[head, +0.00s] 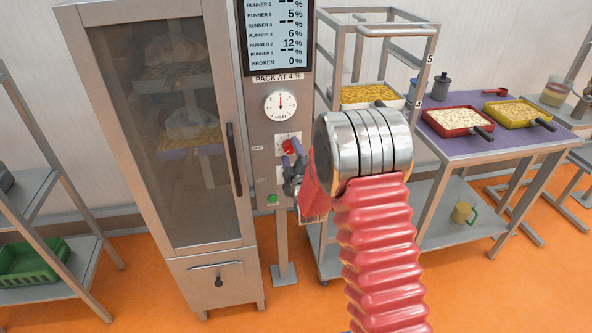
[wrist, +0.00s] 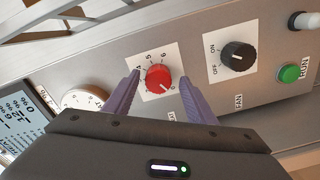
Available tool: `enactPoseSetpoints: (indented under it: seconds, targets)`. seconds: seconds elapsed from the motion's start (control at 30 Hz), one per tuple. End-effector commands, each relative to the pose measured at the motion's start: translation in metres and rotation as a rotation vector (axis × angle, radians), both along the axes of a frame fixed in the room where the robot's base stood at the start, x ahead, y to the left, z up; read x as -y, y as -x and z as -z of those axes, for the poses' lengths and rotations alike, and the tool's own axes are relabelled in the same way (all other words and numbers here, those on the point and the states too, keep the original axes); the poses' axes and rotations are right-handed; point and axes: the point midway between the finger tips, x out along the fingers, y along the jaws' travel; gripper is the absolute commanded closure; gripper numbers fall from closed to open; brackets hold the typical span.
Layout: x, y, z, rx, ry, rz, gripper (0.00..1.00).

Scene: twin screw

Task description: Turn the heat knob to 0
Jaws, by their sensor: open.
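The red heat knob (head: 288,147) is on the grey control panel (head: 265,165), below the round HEAT gauge (head: 280,105). In the wrist view the knob (wrist: 157,78) sits on a white plate where 5 and 6 are readable. My gripper (head: 292,155) is open in front of the panel. In the wrist view its purple fingers (wrist: 159,76) stand on either side of the knob, with small gaps. Whether the fingertips touch the panel cannot be told.
A black OFF/ON fan knob (wrist: 238,56) and a green RUN button (wrist: 289,73) are on the same panel. A glass-door cabinet (head: 165,130) stands left of the panel. A trolley (head: 377,30) and a purple-topped table (head: 470,143) with trays stand right.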

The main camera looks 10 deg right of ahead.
Motion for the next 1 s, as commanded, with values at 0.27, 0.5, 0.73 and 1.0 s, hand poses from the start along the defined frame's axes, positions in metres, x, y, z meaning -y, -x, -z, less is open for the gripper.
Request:
enactPoseSetpoints:
  seconds: [0.27, 0.5, 0.73, 1.0]
  targets:
    - [0.0, 0.035, -0.001, 0.0, 0.0, 0.0, 0.49]
    - [0.0, 0.072, 0.0, -0.001, 0.0, 0.0, 0.49]
    - [0.0, 0.107, 0.001, -0.002, 0.0, -0.001, 0.49]
    - [0.0, 0.128, 0.001, -0.002, 0.001, -0.001, 0.49]
